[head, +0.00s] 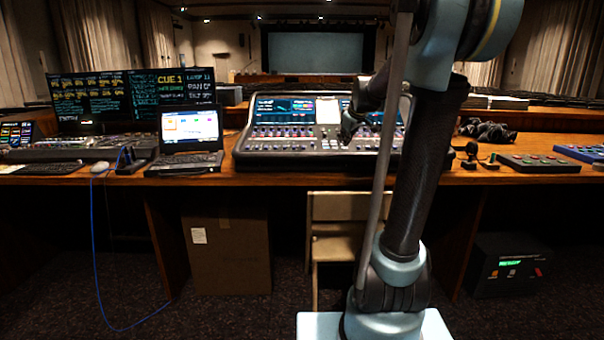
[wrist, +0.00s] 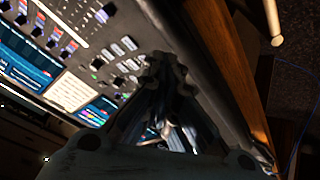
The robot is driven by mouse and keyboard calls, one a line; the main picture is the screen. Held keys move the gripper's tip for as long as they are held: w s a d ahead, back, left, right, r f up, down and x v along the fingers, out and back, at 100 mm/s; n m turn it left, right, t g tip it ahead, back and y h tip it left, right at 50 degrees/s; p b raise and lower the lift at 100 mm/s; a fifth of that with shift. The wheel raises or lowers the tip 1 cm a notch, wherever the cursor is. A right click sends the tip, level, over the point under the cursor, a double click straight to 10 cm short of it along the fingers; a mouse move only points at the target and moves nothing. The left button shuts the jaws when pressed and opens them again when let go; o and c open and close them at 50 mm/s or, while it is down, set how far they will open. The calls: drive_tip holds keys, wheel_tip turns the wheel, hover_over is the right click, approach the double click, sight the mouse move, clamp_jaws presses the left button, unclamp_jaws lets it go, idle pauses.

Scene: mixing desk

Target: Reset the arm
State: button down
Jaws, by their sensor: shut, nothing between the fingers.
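My arm rises from its pale base at the centre right in the head view and bends over at the top. My gripper (head: 348,130) hangs dark in front of the mixing console (head: 270,143), partly hidden behind my own arm. In the wrist view my gripper (wrist: 165,68) has its fingertips together, with nothing between them. The console's buttons and screens (wrist: 75,98) lie beyond it on the left. I cannot tell the exact gap between the fingertips and the console.
The wooden desk (head: 220,172) carries a laptop (head: 190,130), monitors (head: 130,98), a dark headset (head: 487,130) and a button panel (head: 545,162). A chair (head: 345,235) and a cardboard box (head: 228,250) stand below. A blue cable (head: 93,230) hangs at left.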

drive_tip(key=s+d+f+m+g+h, duration=0.1)
drive_tip(key=s+f+m+g, duration=0.15)
drive_tip(key=s+f, duration=0.75)
drive_tip(key=s+f+m+g, duration=0.1)
drive_tip(key=s+f+m, duration=0.25)
drive_tip(key=s, duration=1.25)
drive_tip(key=s+d+f+m+g+h, duration=0.1)
drive_tip(key=s+f+m+g, duration=0.1)
drive_tip(key=s+f, duration=0.9)
drive_tip(key=w+r, duration=1.4)
drive_tip(key=w, duration=0.4)
drive_tip(key=w+r, duration=1.5)
drive_tip(key=w, duration=0.3)
drive_tip(key=w+r, duration=1.4)
drive_tip(key=w, duration=0.4)
drive_tip(key=shift+w+r, duration=0.15)
drive_tip(key=shift+a, duration=0.1)
drive_tip(key=s+f, duration=0.6)
drive_tip(key=s, duration=0.2)
drive_tip(key=shift+s, duration=0.1)
